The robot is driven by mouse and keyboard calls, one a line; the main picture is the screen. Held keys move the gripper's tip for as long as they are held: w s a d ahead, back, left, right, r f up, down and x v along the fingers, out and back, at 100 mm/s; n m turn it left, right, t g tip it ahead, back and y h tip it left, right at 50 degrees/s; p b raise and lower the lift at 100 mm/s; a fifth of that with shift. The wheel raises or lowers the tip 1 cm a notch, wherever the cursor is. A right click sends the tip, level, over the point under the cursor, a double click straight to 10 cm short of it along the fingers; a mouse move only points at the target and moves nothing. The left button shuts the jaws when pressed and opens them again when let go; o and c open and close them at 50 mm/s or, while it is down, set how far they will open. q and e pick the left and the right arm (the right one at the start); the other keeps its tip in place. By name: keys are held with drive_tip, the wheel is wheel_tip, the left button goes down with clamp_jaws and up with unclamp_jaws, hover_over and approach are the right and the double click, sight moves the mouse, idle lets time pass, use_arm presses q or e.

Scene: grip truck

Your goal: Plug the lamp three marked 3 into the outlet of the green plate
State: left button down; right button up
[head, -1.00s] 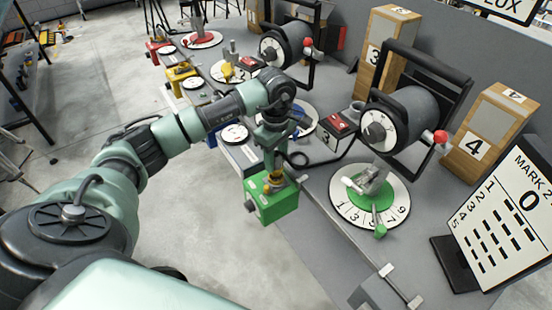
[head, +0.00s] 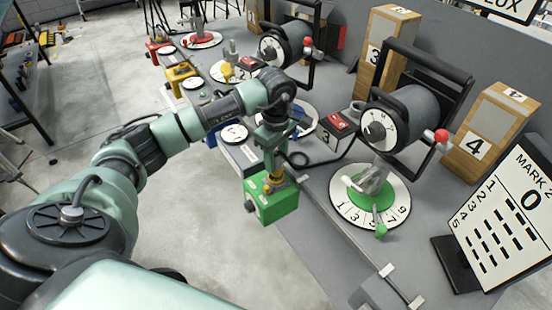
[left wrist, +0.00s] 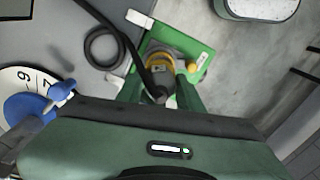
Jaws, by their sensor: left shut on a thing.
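My left gripper (head: 274,152) is shut on a dark plug (left wrist: 158,92) with a yellow collar, upright over the top of the green outlet box (head: 272,202). The yellow collar (head: 277,178) is at the box's top face; I cannot tell whether the plug is fully seated. In the left wrist view the collar (left wrist: 159,57) lies between my green fingers, over the green box (left wrist: 205,50). My right gripper is out of view.
A black cable (head: 320,162) runs along the bench from a small red-topped box (head: 336,124). Wooden blocks marked 3 (head: 388,40) and 4 (head: 488,130) stand behind. A dotted sign (head: 508,218) is at the right. Open floor (head: 210,240) lies left.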

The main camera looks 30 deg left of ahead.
sight(276, 167)
use_arm(q)
drive_tip(key=shift+f+b, duration=1.45)
drive_tip(key=shift+f, duration=0.2)
drive_tip(key=c, duration=0.5)
unclamp_jaws()
drive_tip(key=shift+r, duration=0.15)
drive_tip(key=shift+r+p, duration=1.5)
drive_tip(key=shift+r, duration=0.9)
drive_tip(key=shift+r, duration=0.1)
